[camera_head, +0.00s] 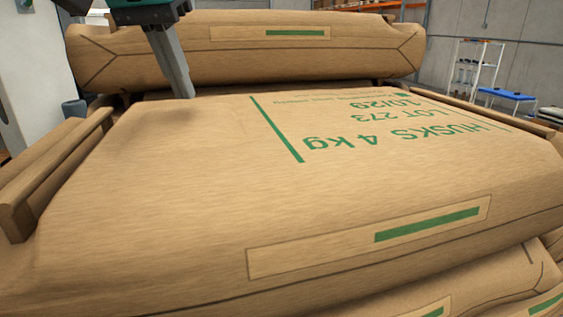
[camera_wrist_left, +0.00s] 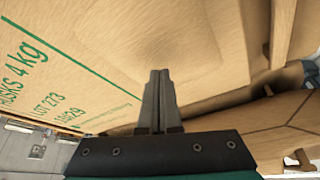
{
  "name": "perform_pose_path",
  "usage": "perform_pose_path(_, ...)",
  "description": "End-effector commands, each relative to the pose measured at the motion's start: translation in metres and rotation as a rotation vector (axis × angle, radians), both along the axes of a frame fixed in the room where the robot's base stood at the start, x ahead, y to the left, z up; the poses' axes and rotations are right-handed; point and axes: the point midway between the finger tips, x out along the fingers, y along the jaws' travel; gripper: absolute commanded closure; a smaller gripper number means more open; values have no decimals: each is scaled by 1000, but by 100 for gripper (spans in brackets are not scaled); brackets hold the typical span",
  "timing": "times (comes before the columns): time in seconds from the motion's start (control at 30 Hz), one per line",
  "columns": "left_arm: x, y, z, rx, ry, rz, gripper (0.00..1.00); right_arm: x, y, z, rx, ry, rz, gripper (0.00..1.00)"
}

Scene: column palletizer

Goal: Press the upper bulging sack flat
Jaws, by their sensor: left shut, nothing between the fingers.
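A large brown paper sack (camera_head: 230,190) with green print reading HUSKS 4 kg fills the head view. Its top is broad and slightly rounded, with a shaded shallow hollow at the back left. My left gripper (camera_head: 187,95) comes down from above at that hollow, its fingers shut with nothing between them. Its tips are at or just above the paper; I cannot tell whether they touch. In the left wrist view the shut fingers (camera_wrist_left: 160,74) point at the sack (camera_wrist_left: 110,50), beside dented paper. My right gripper is not in view.
Another sack (camera_head: 180,50) lies just behind, close to my left gripper. Wooden rails flank the sack at left (camera_head: 60,165) and right (camera_head: 470,102). More sacks (camera_head: 480,285) lie underneath. A shelf rack (camera_head: 475,65) and a blue-topped stool (camera_head: 505,95) stand far back right.

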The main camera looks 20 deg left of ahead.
Motion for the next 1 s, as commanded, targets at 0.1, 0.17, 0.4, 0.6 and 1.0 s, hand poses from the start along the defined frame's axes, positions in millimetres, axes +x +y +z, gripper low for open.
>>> perform_pose_path(0.1,0,0,-3,0,0,0,100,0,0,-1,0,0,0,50)
perform_pose_path(0.17,0,0,-4,0,0,0,100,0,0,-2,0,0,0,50)
perform_pose_path(0.4,0,0,-9,-1,0,0,100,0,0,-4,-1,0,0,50)
perform_pose_path(0.6,0,0,-13,-1,0,1,100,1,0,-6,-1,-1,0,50)
perform_pose_path(1.0,0,0,-21,-1,0,0,100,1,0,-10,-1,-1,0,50)
